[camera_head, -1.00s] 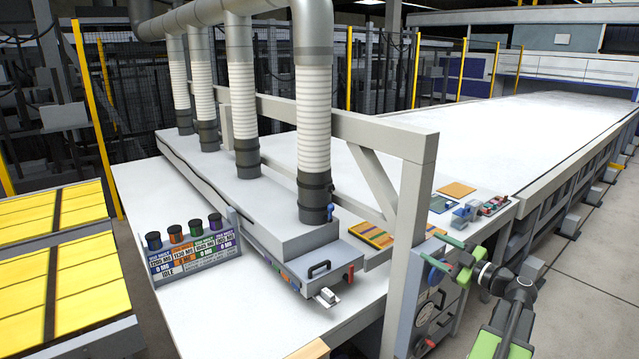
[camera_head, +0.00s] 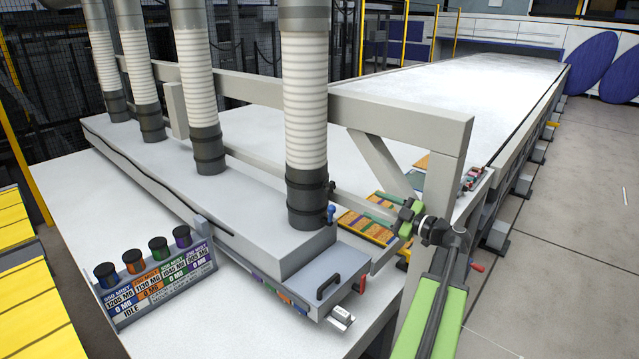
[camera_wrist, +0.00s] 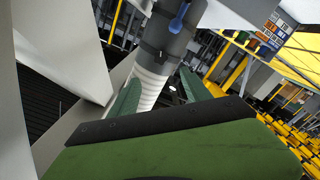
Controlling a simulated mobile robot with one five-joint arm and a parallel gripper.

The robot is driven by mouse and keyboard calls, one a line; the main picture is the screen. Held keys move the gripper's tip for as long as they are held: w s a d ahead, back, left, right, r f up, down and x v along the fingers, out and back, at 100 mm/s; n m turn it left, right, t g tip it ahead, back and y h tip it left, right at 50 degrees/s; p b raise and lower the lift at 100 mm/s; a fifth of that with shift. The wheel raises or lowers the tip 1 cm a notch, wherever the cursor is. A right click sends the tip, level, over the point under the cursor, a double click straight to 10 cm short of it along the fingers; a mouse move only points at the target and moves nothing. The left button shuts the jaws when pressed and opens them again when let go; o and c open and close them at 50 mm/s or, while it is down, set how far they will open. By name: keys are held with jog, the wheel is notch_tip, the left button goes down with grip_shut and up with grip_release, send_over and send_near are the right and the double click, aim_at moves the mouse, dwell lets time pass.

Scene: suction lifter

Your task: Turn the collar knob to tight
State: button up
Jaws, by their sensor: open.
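The collar knob (camera_head: 331,212) is a small blue knob on the right side of the dark collar (camera_head: 306,200) at the foot of the nearest ribbed hose. In the wrist view the blue knob (camera_wrist: 179,18) shows near the top, on the dark collar (camera_wrist: 168,42), with the picture turned over. My gripper (camera_head: 382,213) is right of the knob in the head view, apart from it, beside the frame post. In the wrist view its two green fingers (camera_wrist: 158,92) are spread with nothing between them but the hose beyond. Any tight mark is too small to read.
A grey frame post (camera_head: 447,175) and diagonal brace (camera_head: 385,162) stand close to my gripper. A black handle (camera_head: 328,286) and red lever (camera_head: 360,284) are on the lifter's front end. A panel with several coloured knobs (camera_head: 160,280) stands at lower left.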

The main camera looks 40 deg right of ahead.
aim_at(333, 188)
jog(key=shift+w+a+r, duration=0.1)
jog(key=w, duration=0.5)
jog(key=w+a, duration=0.1)
jog(key=w, duration=1.1)
jog(key=shift+a, duration=0.3)
